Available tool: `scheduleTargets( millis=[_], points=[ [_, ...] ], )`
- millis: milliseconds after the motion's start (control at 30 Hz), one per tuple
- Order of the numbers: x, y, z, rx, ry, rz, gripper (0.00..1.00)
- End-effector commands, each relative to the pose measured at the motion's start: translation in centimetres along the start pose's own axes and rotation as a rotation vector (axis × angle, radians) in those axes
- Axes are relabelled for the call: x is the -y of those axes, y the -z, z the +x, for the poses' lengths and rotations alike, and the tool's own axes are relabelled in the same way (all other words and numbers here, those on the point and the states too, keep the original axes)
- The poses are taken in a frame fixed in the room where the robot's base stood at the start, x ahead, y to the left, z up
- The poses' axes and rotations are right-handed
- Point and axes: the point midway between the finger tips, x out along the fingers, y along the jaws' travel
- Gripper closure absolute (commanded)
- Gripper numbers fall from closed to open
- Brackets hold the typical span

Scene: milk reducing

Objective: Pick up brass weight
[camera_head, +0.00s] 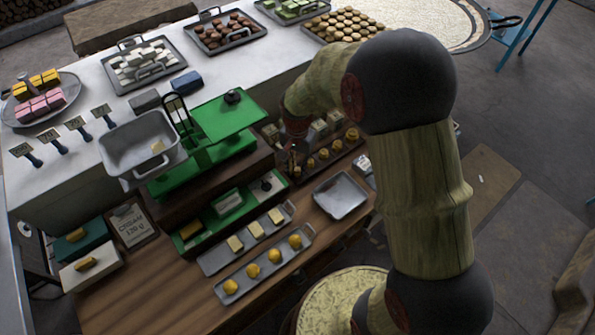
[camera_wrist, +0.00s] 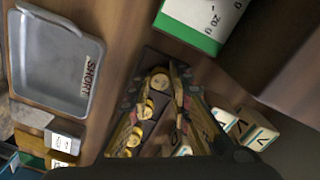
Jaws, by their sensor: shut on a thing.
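Several round brass weights stand in a row in a dark wooden rack; one shows in the head view (camera_head: 323,154). The rack's row also shows in the wrist view, with one weight (camera_wrist: 135,138) nearer the camera. My gripper (camera_head: 293,160) is down at the left end of this row, partly hidden behind my own arm. In the wrist view my gripper (camera_wrist: 165,78) is shut around the brass weight (camera_wrist: 160,81) at the far end of the row. The weight's lower part is hidden, so I cannot tell whether it is lifted.
A green balance (camera_head: 215,130) with a grey pan (camera_head: 140,143) stands left of the rack. A grey tray (camera_head: 340,195), marked SHORT in the wrist view (camera_wrist: 50,60), lies in front. Trays of butter-like pieces (camera_head: 248,237) and yellow balls (camera_head: 265,264) lie nearer. Pale blocks (camera_wrist: 258,131) stand beside the rack.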

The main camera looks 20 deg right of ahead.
Motion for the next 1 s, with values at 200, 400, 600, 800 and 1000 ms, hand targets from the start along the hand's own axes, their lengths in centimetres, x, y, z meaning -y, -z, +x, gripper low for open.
scheduleTargets(
  millis=[200,400,600,800,1000],
  points=[
    [0.0,0.0,0.0,0.0,0.0,0.0,1.0],
    [0.0,0.0,0.0,0.0,0.0,0.0,1.0],
    [0.0,0.0,-0.2,-0.001,0.001,0.0,1.0],
    [0.1,0.1,-1.9,-0.002,0.002,0.0,1.0],
    [0.0,-1.7,-5.4,-0.003,0.004,-0.004,1.0]
  ],
)
